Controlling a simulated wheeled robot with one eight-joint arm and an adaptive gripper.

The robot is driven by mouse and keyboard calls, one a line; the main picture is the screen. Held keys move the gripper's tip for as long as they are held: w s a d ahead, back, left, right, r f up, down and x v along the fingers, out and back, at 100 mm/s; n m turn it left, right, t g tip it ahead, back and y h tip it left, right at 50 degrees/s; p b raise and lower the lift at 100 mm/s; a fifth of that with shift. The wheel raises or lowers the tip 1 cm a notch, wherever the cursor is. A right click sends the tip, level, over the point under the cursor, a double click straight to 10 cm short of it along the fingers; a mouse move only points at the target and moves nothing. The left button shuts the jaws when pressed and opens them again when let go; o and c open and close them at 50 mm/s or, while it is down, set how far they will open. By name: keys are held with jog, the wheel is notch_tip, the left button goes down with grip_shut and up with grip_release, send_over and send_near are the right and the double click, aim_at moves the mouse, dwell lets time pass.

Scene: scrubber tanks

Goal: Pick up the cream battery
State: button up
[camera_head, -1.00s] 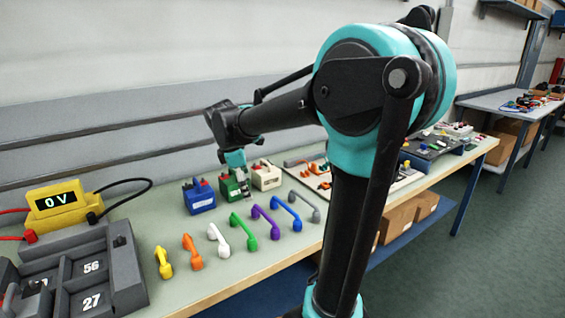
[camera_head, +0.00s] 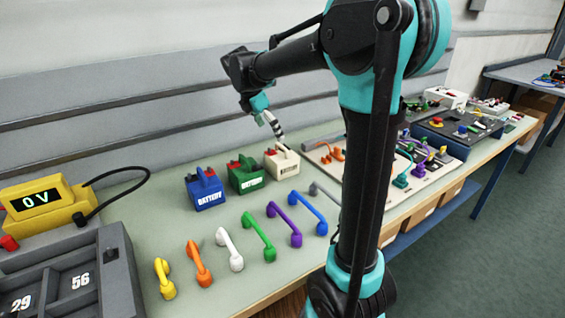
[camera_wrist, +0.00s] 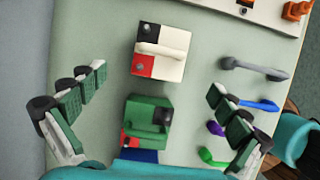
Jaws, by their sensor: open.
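The cream battery (camera_head: 281,163) stands upright on the bench, at the right end of a row of three batteries. In the wrist view the cream battery (camera_wrist: 160,54) shows from above, with a cream handle bar across its top and black and red corners. My gripper (camera_head: 275,128) is above and slightly left of the cream battery in the head view. In the wrist view my open gripper (camera_wrist: 158,82) has its fingers spread wide at left and right, with nothing between the pads. The green battery (camera_wrist: 146,125) lies nearer to the gripper base, between the fingers' lower parts.
The green battery (camera_head: 246,176) and blue battery (camera_head: 206,190) stand left of the cream one. Several coloured handle-shaped connectors, including a grey one (camera_head: 325,192), lie in front. A white board (camera_head: 321,152) with parts is to the right. A yellow meter (camera_head: 44,204) reads 0 V.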

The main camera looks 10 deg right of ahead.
aim_at(281, 154)
jog(key=x, duration=1.2)
jog(key=shift+s+f, duration=0.15)
jog(key=shift+f, duration=0.1)
jog(key=shift+c, duration=0.6)
jog(key=c, duration=1.7)
